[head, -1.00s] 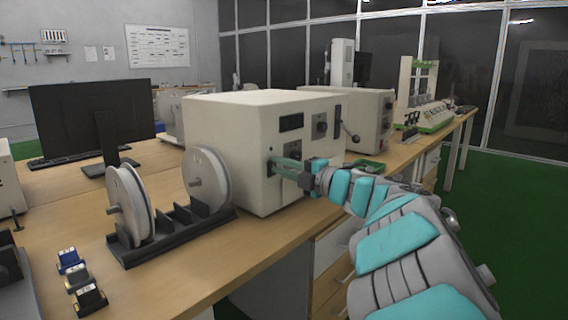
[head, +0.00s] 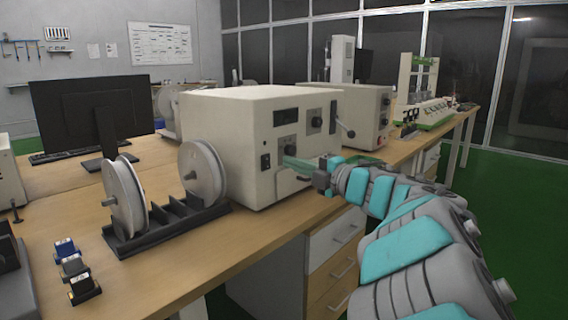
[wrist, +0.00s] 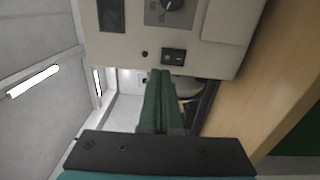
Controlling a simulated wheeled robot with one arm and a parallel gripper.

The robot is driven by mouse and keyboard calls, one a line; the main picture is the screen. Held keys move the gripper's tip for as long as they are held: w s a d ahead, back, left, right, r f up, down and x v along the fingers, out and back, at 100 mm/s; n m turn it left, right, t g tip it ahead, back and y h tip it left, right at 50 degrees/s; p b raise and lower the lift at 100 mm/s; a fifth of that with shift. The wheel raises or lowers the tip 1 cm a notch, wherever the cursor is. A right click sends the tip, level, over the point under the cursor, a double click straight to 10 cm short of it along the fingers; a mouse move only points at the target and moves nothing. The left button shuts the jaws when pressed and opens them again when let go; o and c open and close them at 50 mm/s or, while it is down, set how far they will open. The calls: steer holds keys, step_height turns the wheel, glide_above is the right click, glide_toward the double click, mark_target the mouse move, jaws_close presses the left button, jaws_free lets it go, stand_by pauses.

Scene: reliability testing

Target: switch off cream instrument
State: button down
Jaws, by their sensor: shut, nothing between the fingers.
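The cream instrument (head: 225,125) is a boxy cream unit on the wooden bench, with a dark display, knobs and a lever on its front. A black rocker switch (head: 265,162) sits low on the left of its front face. The switch also shows in the wrist view (wrist: 173,56), just beyond my fingertips. Its on or off position is too small to tell. My gripper (head: 287,162) has its green fingers shut and empty. In the head view the fingertips are just right of the switch. My gripper is also in the wrist view (wrist: 161,75).
A black stand with two white reels (head: 203,172) is left of the instrument. A monitor (head: 92,110) and small dark blocks (head: 73,268) are further left. A second cream unit (head: 365,110) stands behind right. Drawers (head: 335,240) are below the bench; green floor (head: 510,200) is clear at right.

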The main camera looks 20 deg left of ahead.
steer(key=v, duration=0.8)
steer(key=shift+d+r, duration=0.1)
